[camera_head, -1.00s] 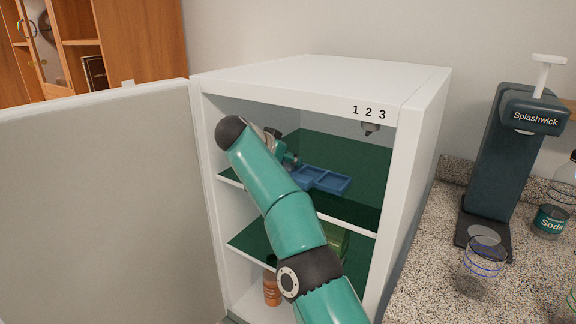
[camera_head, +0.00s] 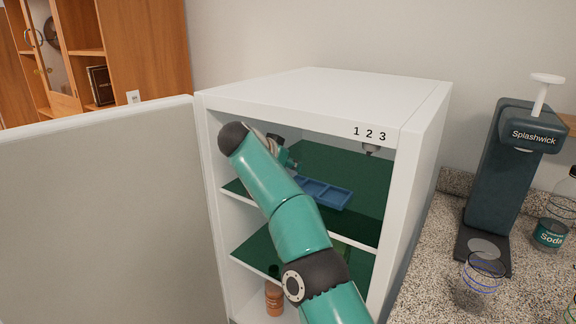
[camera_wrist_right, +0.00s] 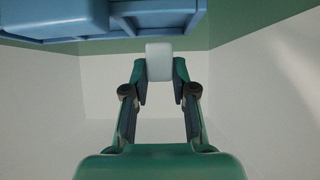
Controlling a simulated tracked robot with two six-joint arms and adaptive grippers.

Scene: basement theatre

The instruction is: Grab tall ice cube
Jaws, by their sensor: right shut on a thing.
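The tall ice cube (camera_wrist_right: 160,61) is a pale, whitish upright block in the right wrist view. My right gripper (camera_wrist_right: 160,80) is shut on it, with a finger on each side. In the head view, my right arm reaches into the open white fridge, and its gripper (camera_head: 286,160) is partly hidden at the upper shelf; the cube cannot be made out there. The blue ice tray (camera_head: 325,193) lies on the upper shelf beside the gripper. It also shows in the right wrist view (camera_wrist_right: 65,22). My left gripper is not in view.
The fridge (camera_head: 305,88) has its door (camera_head: 105,210) open to the left. An orange-brown bottle (camera_head: 274,299) stands on a lower level. A Splashwick machine (camera_head: 488,165), a glass (camera_head: 481,280) and a soda bottle (camera_head: 551,232) stand on the right counter.

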